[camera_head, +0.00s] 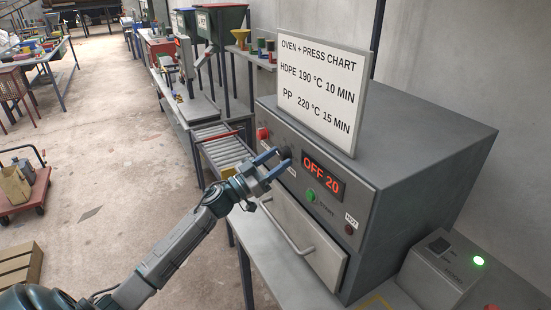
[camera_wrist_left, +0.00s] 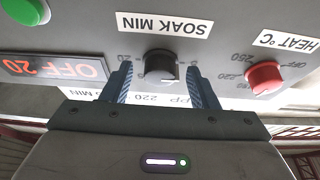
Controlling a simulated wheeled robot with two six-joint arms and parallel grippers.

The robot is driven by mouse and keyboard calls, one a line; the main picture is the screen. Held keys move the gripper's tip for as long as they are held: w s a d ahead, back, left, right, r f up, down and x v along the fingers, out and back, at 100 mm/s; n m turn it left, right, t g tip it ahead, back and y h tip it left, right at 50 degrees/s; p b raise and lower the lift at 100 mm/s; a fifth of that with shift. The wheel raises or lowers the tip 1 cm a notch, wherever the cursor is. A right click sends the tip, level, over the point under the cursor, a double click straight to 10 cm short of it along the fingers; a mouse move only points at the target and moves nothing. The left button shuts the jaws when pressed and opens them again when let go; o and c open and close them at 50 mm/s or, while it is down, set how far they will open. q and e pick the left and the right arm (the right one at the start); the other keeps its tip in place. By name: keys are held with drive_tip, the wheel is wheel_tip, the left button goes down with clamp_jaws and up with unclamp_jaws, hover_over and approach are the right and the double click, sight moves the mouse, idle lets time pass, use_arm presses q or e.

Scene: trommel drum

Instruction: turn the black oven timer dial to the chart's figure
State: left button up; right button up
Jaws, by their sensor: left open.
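The black timer dial (camera_head: 285,152) is on the oven's (camera_head: 420,140) sloped front, partly hidden by my gripper in the head view. In the left wrist view, upside down, the black dial (camera_wrist_left: 161,66) sits under the label SOAK MIN. My left gripper (camera_head: 278,160) is open, its blue fingers on either side of the dial; in the wrist view gaps show between dial and fingers. The display (camera_head: 321,175) reads OFF 20. The chart (camera_head: 318,95) on the oven top reads HDPE 190 °C 10 MIN and PP 220 °C 15 MIN. My right gripper is out of view.
A red heat dial (camera_head: 262,134) is beside the black one, and a green button (camera_head: 311,195) is below the display. The oven door handle (camera_head: 288,230) sticks out below. A grey control box (camera_head: 450,270) stands at right. Open floor (camera_head: 120,130) lies left.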

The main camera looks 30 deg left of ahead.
use_arm(q)
drive_tip(key=shift+c, duration=0.2)
drive_tip(key=c, duration=0.9)
drive_tip(key=shift+c, duration=0.2)
drive_tip(key=shift+m, duration=0.4)
drive_tip(key=m+g+h, duration=0.1)
drive_tip(key=m, duration=0.1)
drive_tip(key=m+h, duration=0.1)
drive_tip(key=m, duration=0.1)
drive_tip(key=m+g+h+b, duration=0.1)
drive_tip(key=m, duration=0.1)
drive_tip(key=shift+w+a+m+g, duration=0.15)
drive_tip(key=shift+a+m+g, duration=0.15)
drive_tip(key=shift+m, duration=0.1)
drive_tip(key=m+g, duration=0.1)
drive_tip(key=m, duration=0.1)
drive_tip(key=m+g+h+b, duration=0.1)
drive_tip(key=m, duration=0.2)
drive_tip(key=shift+a+r+m, duration=0.1)
drive_tip(key=shift+r+m, duration=0.05)
drive_tip(key=shift+m, duration=0.15)
drive_tip(key=shift+w+r+m+g+b, duration=0.1)
drive_tip(key=shift+m+g+b, duration=0.2)
drive_tip(key=shift+m+g, duration=0.7)
drive_tip(key=shift+m, duration=0.6)
